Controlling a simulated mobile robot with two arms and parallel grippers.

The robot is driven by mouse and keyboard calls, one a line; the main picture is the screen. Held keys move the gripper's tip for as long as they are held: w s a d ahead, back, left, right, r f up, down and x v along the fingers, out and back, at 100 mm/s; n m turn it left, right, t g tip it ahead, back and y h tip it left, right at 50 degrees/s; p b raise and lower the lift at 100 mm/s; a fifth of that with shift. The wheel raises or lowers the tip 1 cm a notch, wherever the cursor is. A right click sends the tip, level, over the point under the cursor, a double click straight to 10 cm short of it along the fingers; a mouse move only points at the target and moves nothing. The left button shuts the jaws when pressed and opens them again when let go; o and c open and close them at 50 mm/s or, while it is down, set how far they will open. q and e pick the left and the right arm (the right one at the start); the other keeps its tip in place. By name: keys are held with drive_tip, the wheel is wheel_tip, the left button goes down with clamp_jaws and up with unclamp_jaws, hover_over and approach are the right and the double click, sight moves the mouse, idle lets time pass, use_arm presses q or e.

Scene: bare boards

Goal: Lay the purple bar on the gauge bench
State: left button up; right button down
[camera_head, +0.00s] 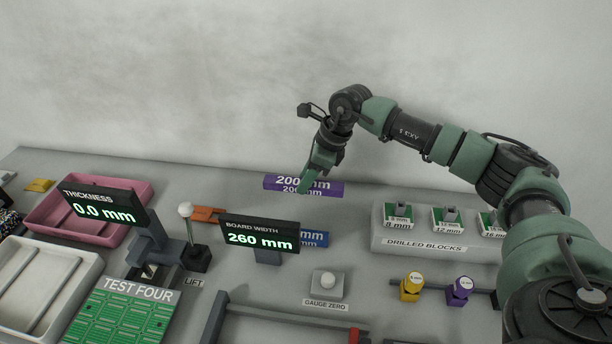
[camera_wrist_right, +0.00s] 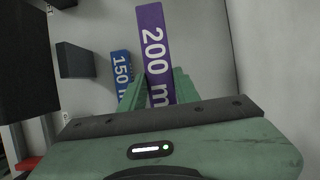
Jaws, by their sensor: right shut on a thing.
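The purple bar (camera_head: 281,184), marked 200 mm, is in the jaws of my right gripper (camera_head: 309,183) at the back of the worktop. In the wrist view the purple bar (camera_wrist_right: 152,38) runs up from between the two green fingers (camera_wrist_right: 157,92), which are shut on it. The bar overlaps the worktop's back edge in the head view; its height above the surface is hard to tell. A board-width gauge with a display (camera_head: 259,235) reading 260 mm stands in front, with a dark rail frame (camera_head: 290,317) nearer me. No part is labelled gauge bench. My left gripper is not in view.
A blue bar (camera_head: 314,239) lies partly behind the width display, and an orange bar (camera_head: 206,214) lies left of it. A gauge zero button (camera_head: 328,279) and a drilled-blocks stand (camera_head: 425,244) are to the right. Trays and a thickness display (camera_head: 104,206) are left.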

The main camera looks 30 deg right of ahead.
sight(321, 184)
wheel_tip(321, 184, down, 8)
drive_tip(key=b, duration=0.5)
drive_tip(key=shift+r, duration=0.15)
drive_tip(key=shift+f+b, duration=0.65)
drive_tip(key=shift+f, duration=0.05)
drive_tip(key=shift+f+b, duration=0.4)
drive_tip(key=shift+f, duration=0.1)
drive_tip(key=c, duration=0.9)
unclamp_jaws()
drive_tip(key=shift+c, duration=0.2)
drive_tip(key=b+v, duration=0.1)
drive_tip(key=v, duration=0.5)
drive_tip(key=shift+d+r, duration=0.15)
drive_tip(key=shift+r, duration=0.2)
drive_tip(key=shift+s+d+r, duration=0.15)
drive_tip(key=shift+s+r, duration=0.1)
drive_tip(key=shift+r, duration=0.3)
drive_tip(key=b+v, duration=0.1)
drive_tip(key=v, duration=0.6)
drive_tip(key=shift+d+r, duration=0.15)
drive_tip(key=shift+r, duration=0.2)
